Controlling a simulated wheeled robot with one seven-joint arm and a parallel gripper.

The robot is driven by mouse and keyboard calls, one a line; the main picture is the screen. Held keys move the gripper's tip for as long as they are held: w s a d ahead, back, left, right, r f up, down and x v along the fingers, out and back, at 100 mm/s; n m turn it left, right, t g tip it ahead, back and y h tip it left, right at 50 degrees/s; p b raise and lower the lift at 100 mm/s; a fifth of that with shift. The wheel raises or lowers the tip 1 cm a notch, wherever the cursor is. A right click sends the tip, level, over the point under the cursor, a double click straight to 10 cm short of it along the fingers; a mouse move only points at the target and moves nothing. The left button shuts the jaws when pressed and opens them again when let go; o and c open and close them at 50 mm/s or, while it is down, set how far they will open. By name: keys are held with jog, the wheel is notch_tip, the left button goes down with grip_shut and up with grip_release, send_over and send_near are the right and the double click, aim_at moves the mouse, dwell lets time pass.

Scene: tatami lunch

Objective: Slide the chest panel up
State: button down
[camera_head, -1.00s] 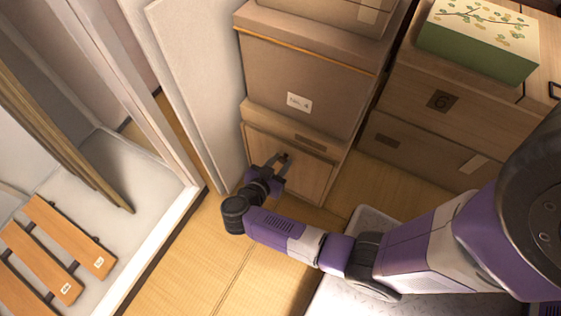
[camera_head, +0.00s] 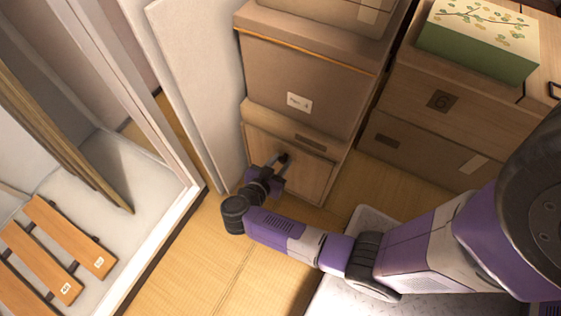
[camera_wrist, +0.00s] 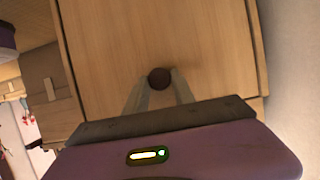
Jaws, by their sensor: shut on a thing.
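The chest panel (camera_head: 306,170) is a light wooden board in the front of the lowest chest, under the stacked boxes. A small dark round knob sits on the panel. In the wrist view the knob (camera_wrist: 159,78) is between the tips of my two fingers, with the panel (camera_wrist: 205,40) filling most of the picture. My gripper (camera_head: 279,162) reaches the panel from the front left and is shut on the knob. It also shows in the wrist view (camera_wrist: 158,85). The panel stands in its frame at the chest's front.
A large brown box (camera_head: 300,75) with a white label rests on the chest. To the right are wooden drawers (camera_head: 415,105) with a green patterned box (camera_head: 480,40) on top. A white wall panel (camera_head: 195,80) stands close on the left. Tatami floor (camera_head: 225,260) is clear in front.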

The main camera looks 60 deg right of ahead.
jog(key=shift+r, duration=0.15)
notch_tip(320, 180, up, 27)
jog(key=p, duration=3)
jog(key=shift+r, duration=0.2)
jog(key=c, duration=1.1)
grip_release()
jog(key=shift+p+v, duration=0.35)
jog(key=shift+v, duration=3.6)
jog(key=shift+f, duration=0.1)
